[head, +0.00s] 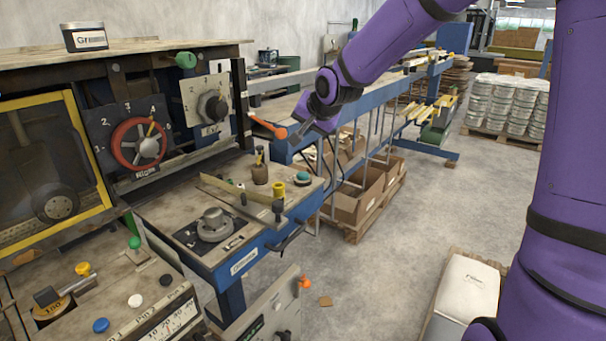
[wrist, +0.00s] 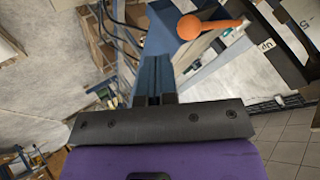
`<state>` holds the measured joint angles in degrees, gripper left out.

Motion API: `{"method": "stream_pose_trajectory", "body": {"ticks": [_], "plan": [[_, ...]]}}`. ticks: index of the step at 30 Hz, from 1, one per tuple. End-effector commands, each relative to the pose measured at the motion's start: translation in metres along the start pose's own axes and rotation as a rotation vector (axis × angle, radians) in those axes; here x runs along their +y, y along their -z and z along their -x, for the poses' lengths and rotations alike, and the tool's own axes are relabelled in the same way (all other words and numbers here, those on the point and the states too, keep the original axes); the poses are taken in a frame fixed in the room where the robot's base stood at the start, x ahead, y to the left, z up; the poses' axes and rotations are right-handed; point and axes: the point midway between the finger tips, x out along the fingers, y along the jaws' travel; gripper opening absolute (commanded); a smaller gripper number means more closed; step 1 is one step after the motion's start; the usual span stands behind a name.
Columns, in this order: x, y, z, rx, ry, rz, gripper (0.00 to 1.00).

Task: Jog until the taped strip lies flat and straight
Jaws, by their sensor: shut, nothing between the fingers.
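No taped strip can be made out in either view, and none of the controls is readable as a jog control. An orange-ended lever (head: 268,127) sticks out from the machine's right side. In the wrist view its round orange knob (wrist: 190,27) shows above and right of the fingers. My gripper (head: 298,136) is just right of the lever in the head view, with a visible gap in the wrist view. The fingers (wrist: 155,98) are shut and empty. A red handwheel (head: 140,143) and a black rotary knob (head: 213,107) are on the machine's face.
A front panel carries blue (head: 101,325), white (head: 135,301) and black (head: 166,280) buttons. A blue-framed bench (head: 262,243) holds a round metal part (head: 214,224) and yellow (head: 279,190) and green (head: 303,177) knobs. Cardboard boxes (head: 357,203) stand behind.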

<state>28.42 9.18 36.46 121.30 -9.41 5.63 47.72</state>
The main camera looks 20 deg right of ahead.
Motion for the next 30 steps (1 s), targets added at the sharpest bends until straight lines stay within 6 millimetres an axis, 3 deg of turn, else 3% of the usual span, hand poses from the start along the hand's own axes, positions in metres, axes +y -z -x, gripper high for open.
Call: {"method": "stream_pose_trajectory", "body": {"ticks": [30], "plan": [[0.042,-0.043,-0.058,-0.002,0.000,0.000,0.00]]}}
